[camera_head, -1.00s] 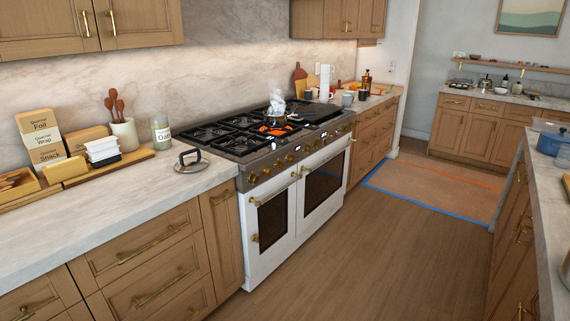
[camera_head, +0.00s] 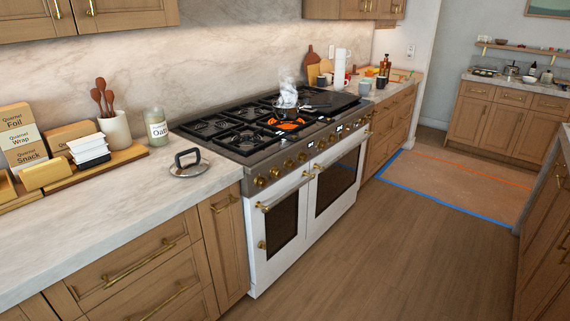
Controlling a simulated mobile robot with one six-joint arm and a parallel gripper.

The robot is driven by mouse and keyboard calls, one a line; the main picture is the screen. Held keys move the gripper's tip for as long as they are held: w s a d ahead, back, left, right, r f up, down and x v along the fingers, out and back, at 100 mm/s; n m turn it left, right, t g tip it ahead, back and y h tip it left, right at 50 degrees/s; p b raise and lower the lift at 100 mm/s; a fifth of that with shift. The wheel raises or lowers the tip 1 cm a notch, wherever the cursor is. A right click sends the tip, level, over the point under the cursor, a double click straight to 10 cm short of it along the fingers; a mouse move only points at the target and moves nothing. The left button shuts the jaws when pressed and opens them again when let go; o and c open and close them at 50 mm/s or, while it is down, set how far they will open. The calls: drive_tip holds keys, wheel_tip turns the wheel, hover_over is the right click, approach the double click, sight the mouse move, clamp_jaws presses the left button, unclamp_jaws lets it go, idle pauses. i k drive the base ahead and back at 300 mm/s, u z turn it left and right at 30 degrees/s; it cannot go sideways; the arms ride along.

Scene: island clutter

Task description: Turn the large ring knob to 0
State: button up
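The stove (camera_head: 268,189) stands against the marble wall, with a row of brass knobs along its front panel. The knobs include one at the left end (camera_head: 260,181), one beside it (camera_head: 274,173) and others further right (camera_head: 321,144). I cannot tell which is the large ring knob, nor read any marks on them. A pot (camera_head: 287,110) gives off steam on a back burner, and an orange-red glow (camera_head: 286,124) shows beside it. My gripper is not in view.
A round lid with a dark handle (camera_head: 189,163) lies on the left counter (camera_head: 150,195). A spoon crock (camera_head: 115,130) and boxes stand behind it. The wooden floor (camera_head: 370,240) before the stove is clear. An island or cabinet (camera_head: 545,220) edges the right side.

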sight(291, 164)
drive_tip(key=u, duration=0.55)
drive_tip(key=i, duration=0.8)
drive_tip(key=u, duration=0.5)
